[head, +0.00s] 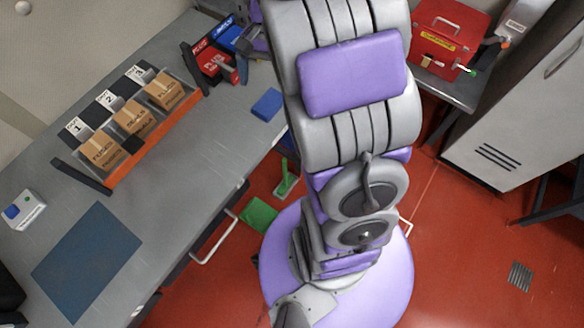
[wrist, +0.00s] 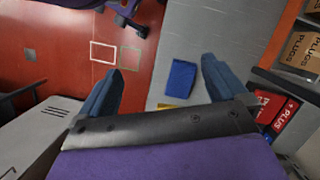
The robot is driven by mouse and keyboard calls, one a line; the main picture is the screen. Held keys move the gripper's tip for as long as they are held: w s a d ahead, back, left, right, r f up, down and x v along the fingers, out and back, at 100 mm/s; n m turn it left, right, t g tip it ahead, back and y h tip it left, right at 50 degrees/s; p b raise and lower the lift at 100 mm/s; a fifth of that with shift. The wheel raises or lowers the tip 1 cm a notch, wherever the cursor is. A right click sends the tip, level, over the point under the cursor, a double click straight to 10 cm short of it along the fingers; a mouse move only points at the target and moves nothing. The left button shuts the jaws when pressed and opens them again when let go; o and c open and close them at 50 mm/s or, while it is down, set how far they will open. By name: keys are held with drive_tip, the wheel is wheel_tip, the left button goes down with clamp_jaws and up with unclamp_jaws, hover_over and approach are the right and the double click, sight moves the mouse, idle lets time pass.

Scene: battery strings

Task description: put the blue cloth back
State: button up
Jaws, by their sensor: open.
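The blue cloth (head: 267,104) lies folded flat on the grey workbench (head: 215,150), near its right edge, just left of my arm in the head view. In the wrist view the cloth (wrist: 181,78) lies on the bench beyond my gripper, between the lines of the two fingers and closer to the right one. My gripper (wrist: 160,66) is open with nothing between its fingers. In the head view the gripper is mostly hidden behind my arm.
An orange-fronted rack (head: 155,137) with several cardboard boxes stands on the bench, with red and blue bins (head: 213,62) behind. A flat dark-blue mat (head: 86,262) lies at the front left. A red case (head: 447,38) stands at right. A green dustpan (head: 258,215) is below the bench edge.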

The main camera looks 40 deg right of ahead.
drive_tip(key=s+a+r+n+h, duration=0.1)
drive_tip(key=s+a+n, duration=0.3)
drive_tip(key=s, duration=0.8)
drive_tip(key=s+a+r+n+h, duration=0.1)
drive_tip(key=s+a+n, duration=0.4)
drive_tip(key=s, duration=0.7)
drive_tip(key=shift+a+r, duration=0.15)
drive_tip(key=shift+r, duration=0.05)
